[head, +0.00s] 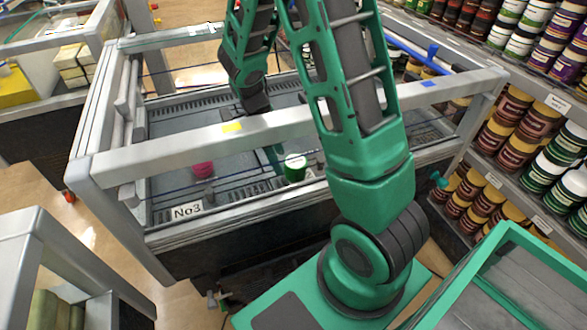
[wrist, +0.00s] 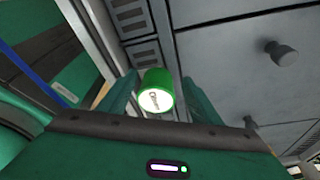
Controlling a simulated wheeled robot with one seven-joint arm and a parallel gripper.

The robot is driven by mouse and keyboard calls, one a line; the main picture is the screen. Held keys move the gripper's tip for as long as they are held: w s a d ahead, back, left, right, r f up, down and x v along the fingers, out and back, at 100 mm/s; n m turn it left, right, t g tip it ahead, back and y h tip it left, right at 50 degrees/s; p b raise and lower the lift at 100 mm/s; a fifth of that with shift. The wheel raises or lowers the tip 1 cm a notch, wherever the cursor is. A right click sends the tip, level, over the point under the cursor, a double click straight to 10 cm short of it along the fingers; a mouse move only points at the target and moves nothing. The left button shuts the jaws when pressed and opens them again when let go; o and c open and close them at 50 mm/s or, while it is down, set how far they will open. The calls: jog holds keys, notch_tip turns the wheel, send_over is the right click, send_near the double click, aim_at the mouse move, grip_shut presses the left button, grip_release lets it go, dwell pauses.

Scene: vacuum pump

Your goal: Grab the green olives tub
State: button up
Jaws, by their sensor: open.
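The green olives tub (head: 295,167) is a small green cylinder with a pale end, inside the metal-framed station labelled No3. In the wrist view the tub (wrist: 154,82) shows its white round face with a dark mark. My gripper (wrist: 162,92) is open, with one green finger to the left of the tub and one to its right in the picture. The tub appears between the fingers or just beyond them; I cannot tell the depth or any contact. In the head view my gripper (head: 274,156) is partly hidden behind the grey rail, left of the tub.
A grey rail (head: 240,130) crosses in front of the station. A pink object (head: 203,170) lies left of the tub, near the No3 label (head: 187,211). Shelves of jars (head: 520,125) stand at the right. A round knob (wrist: 281,53) sticks out from the grey panel.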

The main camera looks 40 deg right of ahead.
jog(key=s+d, duration=0.1)
jog(key=d, duration=0.1)
jog(key=s+d, duration=0.1)
jog(key=s, duration=0.1)
jog(key=shift+d, duration=0.4)
jog(key=shift+x, duration=1.45)
jog(key=shift+w+a, duration=0.1)
jog(key=shift+a, duration=0.05)
jog(key=c, duration=0.8)
